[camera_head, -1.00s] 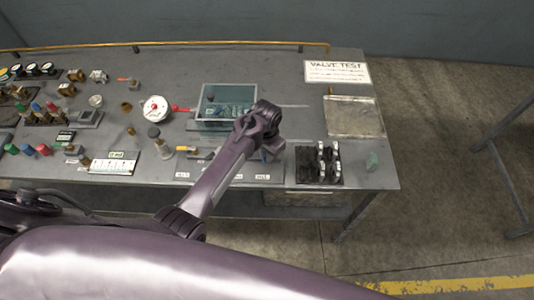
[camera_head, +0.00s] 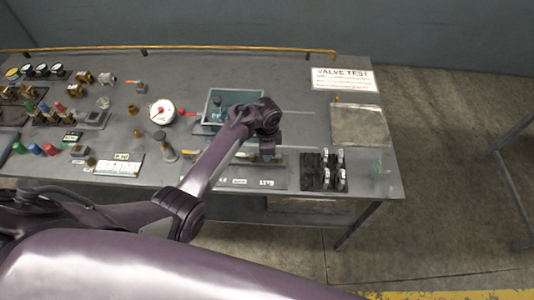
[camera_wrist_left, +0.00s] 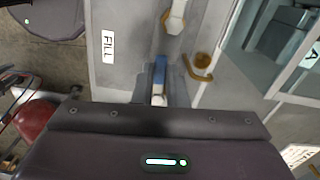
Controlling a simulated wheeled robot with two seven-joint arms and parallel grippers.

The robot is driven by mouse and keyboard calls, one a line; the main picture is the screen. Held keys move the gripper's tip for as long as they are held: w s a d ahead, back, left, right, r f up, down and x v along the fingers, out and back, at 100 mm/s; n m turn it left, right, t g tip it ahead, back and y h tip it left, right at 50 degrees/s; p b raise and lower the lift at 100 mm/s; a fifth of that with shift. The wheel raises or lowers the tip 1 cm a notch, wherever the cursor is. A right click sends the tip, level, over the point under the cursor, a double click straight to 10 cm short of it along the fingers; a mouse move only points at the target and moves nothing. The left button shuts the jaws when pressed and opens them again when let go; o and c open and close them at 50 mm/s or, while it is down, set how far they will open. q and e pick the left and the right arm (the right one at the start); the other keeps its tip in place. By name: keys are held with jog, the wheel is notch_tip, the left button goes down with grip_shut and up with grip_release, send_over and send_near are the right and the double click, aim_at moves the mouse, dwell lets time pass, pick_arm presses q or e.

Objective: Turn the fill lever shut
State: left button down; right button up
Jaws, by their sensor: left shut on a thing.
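My left gripper (camera_head: 268,155) is over the front part of the bench, its fingers pointing down, just in front of the glass-walled tank (camera_head: 207,112). In the left wrist view the gripper (camera_wrist_left: 161,88) is shut on the blue fill lever (camera_wrist_left: 160,70), which sits between its fingers. A pale rounded end shows between the fingers, close to the gripper body. A white label reading FILL (camera_wrist_left: 108,47) lies beside the lever. In the head view the wrist hides the lever. My right gripper is not in view.
A black rack with pale parts (camera_head: 323,170) stands right of the gripper. A dial with a red pointer (camera_head: 162,112) is to the left. A flat metal tray (camera_head: 360,125) lies at the right.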

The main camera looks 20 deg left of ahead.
pick_arm(q)
jog(key=shift+w+m, duration=0.25)
jog(key=shift+m, duration=0.35)
jog(key=c, duration=1.5)
grip_release()
jog(key=shift+o, duration=0.2)
